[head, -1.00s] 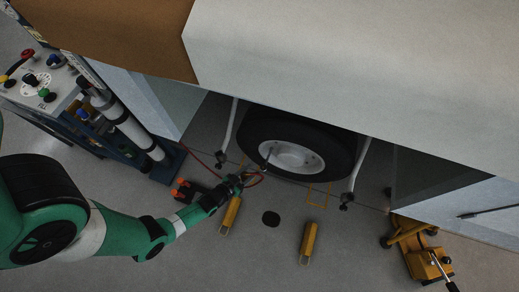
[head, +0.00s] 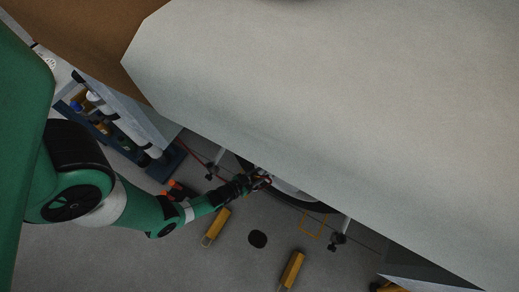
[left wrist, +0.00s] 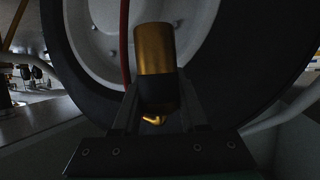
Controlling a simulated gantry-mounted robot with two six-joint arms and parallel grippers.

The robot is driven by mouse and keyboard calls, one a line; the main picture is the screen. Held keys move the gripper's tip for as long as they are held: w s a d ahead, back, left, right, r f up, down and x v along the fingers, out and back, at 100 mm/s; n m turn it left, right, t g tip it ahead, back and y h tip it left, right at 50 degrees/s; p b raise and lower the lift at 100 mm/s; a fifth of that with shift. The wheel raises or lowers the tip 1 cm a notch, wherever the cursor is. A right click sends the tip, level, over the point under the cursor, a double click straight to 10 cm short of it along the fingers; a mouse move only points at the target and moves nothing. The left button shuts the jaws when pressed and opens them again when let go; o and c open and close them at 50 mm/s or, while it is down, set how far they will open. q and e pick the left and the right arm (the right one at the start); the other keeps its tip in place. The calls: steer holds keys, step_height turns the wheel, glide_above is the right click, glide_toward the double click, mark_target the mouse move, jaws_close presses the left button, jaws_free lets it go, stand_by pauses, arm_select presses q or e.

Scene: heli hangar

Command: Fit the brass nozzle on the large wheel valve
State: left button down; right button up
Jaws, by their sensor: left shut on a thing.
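My left gripper (head: 262,180) is shut on the brass nozzle (left wrist: 154,50), a gold cylinder with a dark collar. The nozzle points up and away from the fingers in the left wrist view, in front of the large wheel. The wheel's black tyre (left wrist: 225,65) and pale rim (left wrist: 88,40) fill the background there. In the head view only a strip of the wheel (head: 287,191) shows under the white body. The nozzle overlaps the rim and tyre in the picture; I cannot tell whether it touches anything. I cannot make out the valve. My right gripper is not in view.
The large white body (head: 330,100) overhangs the wheel. A red hose (left wrist: 124,40) runs beside the nozzle. Yellow blocks (head: 216,228) (head: 291,270) lie on the floor. A blue cart (head: 130,140) stands at left. The floor in front is mostly clear.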

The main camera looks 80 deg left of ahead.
arm_select(q)
step_height(320, 180, down, 6)
steer(key=b, duration=0.5)
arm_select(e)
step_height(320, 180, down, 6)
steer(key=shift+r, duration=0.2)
arm_select(q)
steer(key=shift+s+r, duration=0.1)
steer(key=shift+s, duration=0.05)
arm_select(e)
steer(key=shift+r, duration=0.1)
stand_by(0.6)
arm_select(q)
steer(key=shift+r+p, duration=0.55)
steer(key=shift+r, duration=0.2)
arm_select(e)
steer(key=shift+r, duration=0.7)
arm_select(q)
steer(key=shift+f+b, duration=0.75)
steer(key=shift+f, duration=0.45)
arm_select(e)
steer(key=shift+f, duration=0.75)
arm_select(q)
steer(key=shift+r+p, duration=0.75)
steer(key=shift+r, duration=0.05)
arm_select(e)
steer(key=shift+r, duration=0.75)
